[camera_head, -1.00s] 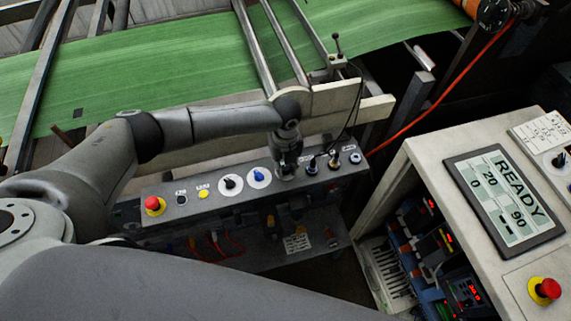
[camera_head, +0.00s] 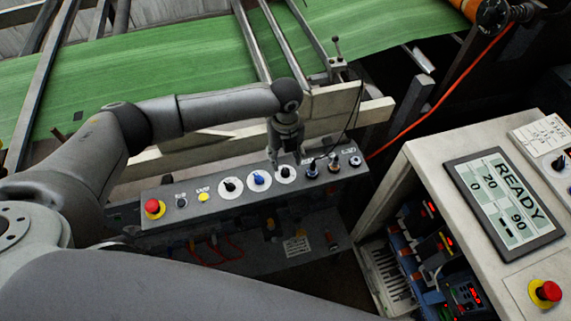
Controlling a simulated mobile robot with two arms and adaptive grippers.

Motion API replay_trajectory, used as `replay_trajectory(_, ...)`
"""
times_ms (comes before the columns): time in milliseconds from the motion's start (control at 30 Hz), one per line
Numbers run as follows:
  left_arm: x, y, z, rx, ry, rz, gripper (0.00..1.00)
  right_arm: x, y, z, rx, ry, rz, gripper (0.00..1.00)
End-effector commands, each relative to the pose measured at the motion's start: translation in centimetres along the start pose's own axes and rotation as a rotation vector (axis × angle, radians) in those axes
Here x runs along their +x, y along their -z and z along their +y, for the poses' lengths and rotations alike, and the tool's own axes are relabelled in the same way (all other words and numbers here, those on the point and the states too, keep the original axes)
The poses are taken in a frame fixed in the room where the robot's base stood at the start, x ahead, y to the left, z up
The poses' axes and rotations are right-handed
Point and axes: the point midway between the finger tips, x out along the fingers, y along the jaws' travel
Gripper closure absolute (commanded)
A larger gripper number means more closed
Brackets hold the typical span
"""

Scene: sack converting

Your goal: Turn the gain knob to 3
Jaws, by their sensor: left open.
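Three round white dials sit in a row on the grey control panel (camera_head: 222,208). The left dial (camera_head: 231,187) has a black knob, the middle dial (camera_head: 259,180) a blue knob, and the right dial (camera_head: 285,173) a dark knob. The labels are too small to read, so I cannot tell which is the gain knob or its setting. My left gripper (camera_head: 286,159) points down just behind and above the right dial, open and apparently clear of its knob. My right gripper is not in view.
A red emergency button (camera_head: 154,208) and a yellow button (camera_head: 204,197) lie left of the dials; connectors with cables (camera_head: 312,168) lie right. A rail and green web (camera_head: 160,75) run behind. A cabinet with a READY screen (camera_head: 503,203) stands right.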

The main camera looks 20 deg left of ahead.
Motion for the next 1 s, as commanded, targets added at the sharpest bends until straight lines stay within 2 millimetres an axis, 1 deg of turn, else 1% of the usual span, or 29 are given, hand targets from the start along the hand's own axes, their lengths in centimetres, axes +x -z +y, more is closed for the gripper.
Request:
replay_trajectory(33,-1.2,-0.1,0.0,0.002,0.002,-0.002,0.54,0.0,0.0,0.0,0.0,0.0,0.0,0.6)
replay_trajectory(100,-2.5,0.0,-0.1,0.002,0.003,-0.001,0.54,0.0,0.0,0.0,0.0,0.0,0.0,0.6)
replay_trajectory(200,-4.0,0.0,0.0,0.001,0.001,-0.001,0.54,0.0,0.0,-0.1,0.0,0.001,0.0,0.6)
replay_trajectory(333,-5.3,0.0,0.0,0.0,0.001,-0.001,0.54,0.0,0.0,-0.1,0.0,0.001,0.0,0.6)
replay_trajectory(500,-5.7,0.0,0.0,0.0,-0.001,0.001,0.54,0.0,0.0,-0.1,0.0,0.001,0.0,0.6)
replay_trajectory(933,-5.7,0.0,0.0,0.0,-0.001,0.001,0.54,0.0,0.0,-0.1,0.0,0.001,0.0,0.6)
replay_trajectory(1000,-5.5,0.4,-0.1,-0.003,0.003,0.003,0.54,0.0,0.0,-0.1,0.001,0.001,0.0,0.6)
